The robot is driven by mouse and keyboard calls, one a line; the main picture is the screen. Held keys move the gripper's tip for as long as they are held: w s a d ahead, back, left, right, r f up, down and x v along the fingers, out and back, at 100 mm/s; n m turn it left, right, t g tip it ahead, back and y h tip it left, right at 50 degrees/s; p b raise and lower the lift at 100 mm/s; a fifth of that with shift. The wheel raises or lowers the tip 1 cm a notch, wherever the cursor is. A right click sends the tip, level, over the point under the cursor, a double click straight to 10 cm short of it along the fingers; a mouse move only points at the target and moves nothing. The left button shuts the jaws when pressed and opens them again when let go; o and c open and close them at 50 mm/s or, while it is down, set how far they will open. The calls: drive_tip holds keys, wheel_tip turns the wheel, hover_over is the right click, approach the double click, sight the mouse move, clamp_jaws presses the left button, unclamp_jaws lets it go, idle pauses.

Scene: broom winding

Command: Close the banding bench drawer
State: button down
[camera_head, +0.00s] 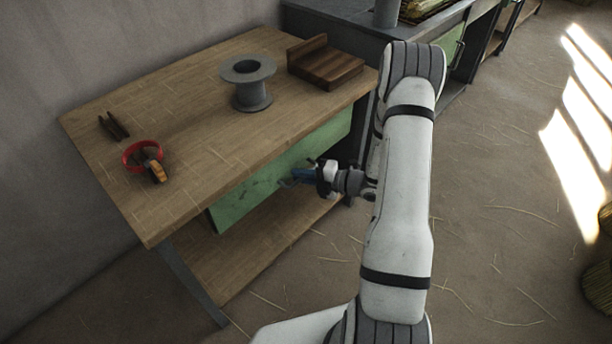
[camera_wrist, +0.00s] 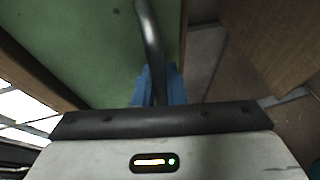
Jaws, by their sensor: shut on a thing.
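The banding bench (camera_head: 190,130) has a wooden top, and its green drawer front (camera_head: 262,188) shows below the top's edge in the head view. No drawer interior shows there; I cannot tell whether a small gap is left behind the front. My gripper (camera_head: 292,179) is at the drawer front, with blue fingers. In the wrist view the green front (camera_wrist: 95,45) fills the upper left, and a dark curved handle (camera_wrist: 150,35) runs down between my fingers (camera_wrist: 158,85). My gripper is shut on the handle. The handle's lower end is hidden by the gripper.
A lower shelf (camera_head: 265,245) is under the drawer. Another grey bench (camera_head: 335,22) stands behind. Straw litters the floor (camera_head: 500,240).

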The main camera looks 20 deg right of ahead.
drive_tip(key=c, duration=1.5)
unclamp_jaws()
drive_tip(key=shift+w+r, duration=0.15)
drive_tip(key=shift+r, duration=0.1)
drive_tip(key=shift+f+p+v, duration=0.15)
drive_tip(key=shift+p+v, duration=0.2)
drive_tip(key=shift+v, duration=1.6)
drive_tip(key=shift+f+p+v, duration=0.1)
drive_tip(key=shift+p+v, duration=0.2)
drive_tip(key=shift+v, duration=1.7)
drive_tip(key=shift+a, duration=0.1)
